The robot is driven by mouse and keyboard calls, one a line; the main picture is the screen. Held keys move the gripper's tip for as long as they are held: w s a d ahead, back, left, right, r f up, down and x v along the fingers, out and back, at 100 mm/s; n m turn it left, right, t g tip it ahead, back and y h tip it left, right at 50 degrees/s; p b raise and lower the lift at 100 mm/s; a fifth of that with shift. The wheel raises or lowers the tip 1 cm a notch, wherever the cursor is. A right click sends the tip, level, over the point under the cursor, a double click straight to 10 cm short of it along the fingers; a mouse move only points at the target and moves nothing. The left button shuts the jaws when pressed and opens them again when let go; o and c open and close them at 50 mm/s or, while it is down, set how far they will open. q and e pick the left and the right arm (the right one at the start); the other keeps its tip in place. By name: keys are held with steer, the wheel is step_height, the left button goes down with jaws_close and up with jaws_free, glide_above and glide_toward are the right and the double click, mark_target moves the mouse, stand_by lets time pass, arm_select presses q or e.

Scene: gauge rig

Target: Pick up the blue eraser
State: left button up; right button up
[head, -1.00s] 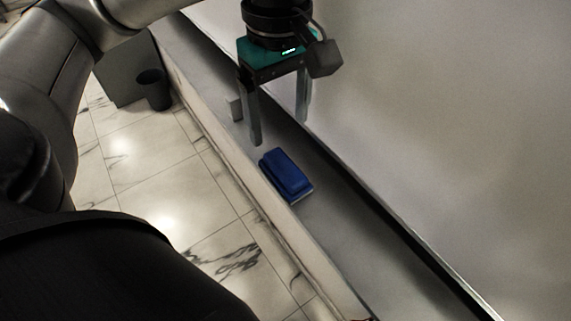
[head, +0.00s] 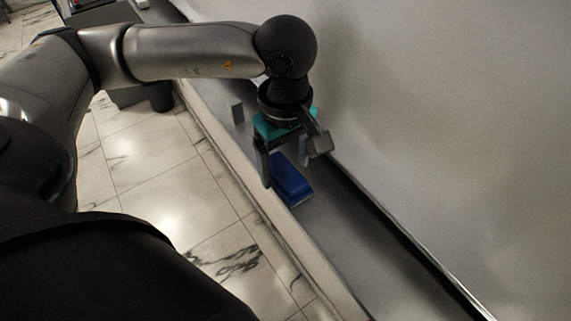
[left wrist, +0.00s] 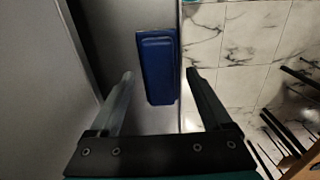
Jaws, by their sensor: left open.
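The blue eraser (head: 291,180) lies on a narrow grey ledge (head: 345,250) at the foot of a whiteboard. My left gripper (head: 286,172) is open and empty, just above the eraser, and partly hides its far end in the head view. In the left wrist view the eraser (left wrist: 158,66) lies ahead of the two fingertips (left wrist: 159,76), nearer the right finger. A gap to the eraser seems to remain, but its depth is hard to tell. My right gripper is not in view.
The whiteboard (head: 450,130) rises right beside the ledge. A small grey block (head: 237,111) stands farther along the ledge. The ledge has a raised front edge (head: 240,180), with marble-tiled floor (head: 150,170) beyond it. The ledge nearer me is clear.

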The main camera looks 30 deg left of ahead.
mark_target(285, 170)
arm_select(q)
jaws_close()
stand_by(0.5)
steer(key=shift+r, duration=0.1)
step_height(285, 170, up, 20)
steer(key=p, duration=0.1)
steer(key=shift+p, duration=0.4)
steer(key=c, duration=0.7)
jaws_free()
steer(key=c, duration=0.6)
